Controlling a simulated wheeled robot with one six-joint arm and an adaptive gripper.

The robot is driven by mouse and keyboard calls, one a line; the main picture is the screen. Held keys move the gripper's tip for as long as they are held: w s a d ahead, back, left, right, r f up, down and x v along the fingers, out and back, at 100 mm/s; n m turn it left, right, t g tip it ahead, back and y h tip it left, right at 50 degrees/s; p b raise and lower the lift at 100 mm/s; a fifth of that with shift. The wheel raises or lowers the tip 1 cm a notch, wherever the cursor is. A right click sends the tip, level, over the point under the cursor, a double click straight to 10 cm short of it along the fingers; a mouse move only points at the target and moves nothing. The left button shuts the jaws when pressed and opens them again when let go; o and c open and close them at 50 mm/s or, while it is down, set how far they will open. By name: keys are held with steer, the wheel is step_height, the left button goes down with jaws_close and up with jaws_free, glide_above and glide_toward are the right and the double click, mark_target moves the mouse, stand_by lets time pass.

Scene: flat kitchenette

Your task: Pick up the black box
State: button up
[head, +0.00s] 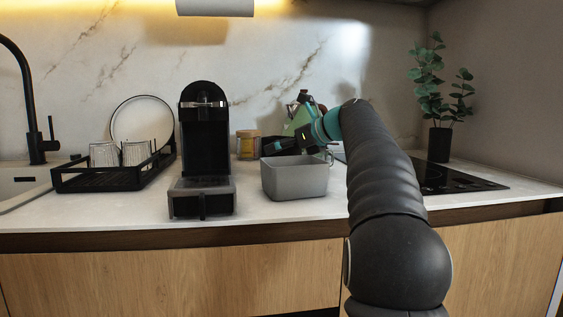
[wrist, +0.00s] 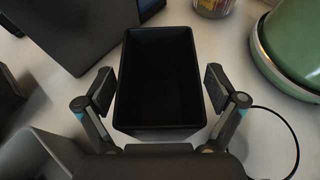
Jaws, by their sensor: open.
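The black box (wrist: 159,126) is an open-topped, empty rectangular bin in the middle of the wrist view. My gripper (wrist: 159,89) is open, with one finger on each side of the box near its side walls. Small gaps show between the fingers and the walls, so it is not gripped. In the head view, my gripper (head: 289,146) is behind the grey bin, and the black box is mostly hidden there or cannot be told apart from the dark fingers.
A grey bin (head: 295,180) stands in front, also at the lower left of the wrist view (wrist: 38,155). A coffee machine (head: 205,145) is left, a jar (head: 248,145) behind, a green kettle (wrist: 292,45) right with its cord. A dish rack (head: 105,180) stands farther left.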

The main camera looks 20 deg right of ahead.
steer(key=c, duration=1.2)
steer(key=shift+o, duration=0.2)
steer(key=shift+c, duration=0.6)
steer(key=shift+r, duration=0.15)
